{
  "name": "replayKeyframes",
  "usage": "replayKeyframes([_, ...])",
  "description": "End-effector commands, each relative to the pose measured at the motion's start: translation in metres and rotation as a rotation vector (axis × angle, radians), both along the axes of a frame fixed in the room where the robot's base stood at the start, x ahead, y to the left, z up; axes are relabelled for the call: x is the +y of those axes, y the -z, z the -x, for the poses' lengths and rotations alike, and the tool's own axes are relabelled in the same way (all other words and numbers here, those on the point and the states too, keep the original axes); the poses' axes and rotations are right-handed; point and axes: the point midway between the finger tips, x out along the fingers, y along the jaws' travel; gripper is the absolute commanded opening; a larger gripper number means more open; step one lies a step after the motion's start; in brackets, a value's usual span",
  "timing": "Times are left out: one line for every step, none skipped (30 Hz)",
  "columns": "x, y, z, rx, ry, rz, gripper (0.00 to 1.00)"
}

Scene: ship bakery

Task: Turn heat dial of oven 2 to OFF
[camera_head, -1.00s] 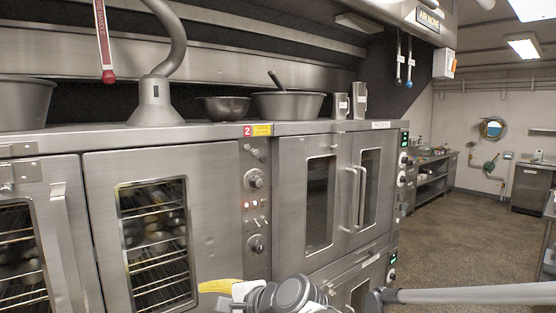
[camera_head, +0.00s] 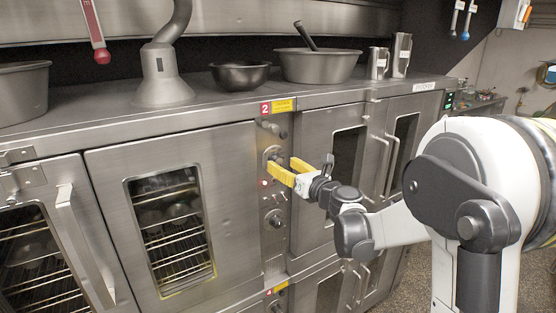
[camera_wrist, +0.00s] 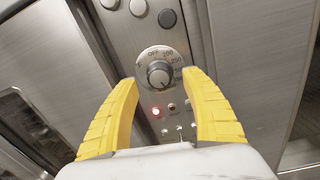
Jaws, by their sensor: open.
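Oven 2 carries a red label "2" (camera_head: 265,108) at the top of its control panel (camera_head: 275,240). The upper round heat dial (camera_wrist: 159,74) shows in the wrist view, with a scale ring marked OFF, 200 and higher numbers. Its exact setting is too small to tell. My gripper (camera_head: 283,168) has two yellow fingers, open and pointed at this dial. In the wrist view the fingers (camera_wrist: 160,90) stand on either side of the dial, and the dial lies between their tips. Nothing is gripped. In the head view the fingers partly hide the dial.
Below the dial are a lit red lamp (camera_wrist: 156,111), small switches (camera_wrist: 180,128) and a lower knob (camera_head: 274,218). Round buttons (camera_wrist: 166,18) sit above. The oven's glass door (camera_head: 175,215) is shut on the left; another oven's door handles (camera_head: 388,165) stand out on the right.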

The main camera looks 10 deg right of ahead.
Motion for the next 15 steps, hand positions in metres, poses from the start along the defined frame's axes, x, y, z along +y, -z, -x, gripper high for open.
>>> replayKeyframes([0.004,-0.001,-0.008,0.0,-0.002,0.0,0.55])
replayKeyframes([0.005,-0.001,-0.012,-0.001,-0.002,0.001,0.55])
replayKeyframes([0.007,-0.001,-0.017,0.0,-0.001,0.001,0.55])
replayKeyframes([0.008,-0.001,-0.02,0.0,-0.001,0.001,0.55])
replayKeyframes([0.009,-0.001,-0.023,0.0,-0.001,0.001,0.55])
replayKeyframes([0.01,0.0,-0.026,0.0,-0.001,0.001,0.55])
replayKeyframes([0.011,0.0,-0.028,0.0,-0.001,0.001,0.55])
replayKeyframes([0.011,0.0,-0.029,0.0,-0.001,0.001,0.55])
replayKeyframes([0.012,0.0,-0.031,0.0,-0.001,0.001,0.55])
replayKeyframes([0.012,0.0,-0.031,0.0,0.0,0.001,0.55])
replayKeyframes([0.012,0.0,-0.031,0.0,0.0,0.001,0.55])
replayKeyframes([0.012,0.0,-0.032,-0.001,0.0,0.002,0.55])
replayKeyframes([0.012,0.0,-0.032,-0.001,0.0,0.002,0.55])
replayKeyframes([0.012,0.0,-0.032,-0.001,0.0,0.002,0.55])
replayKeyframes([0.012,0.0,-0.031,-0.001,0.0,0.002,0.55])
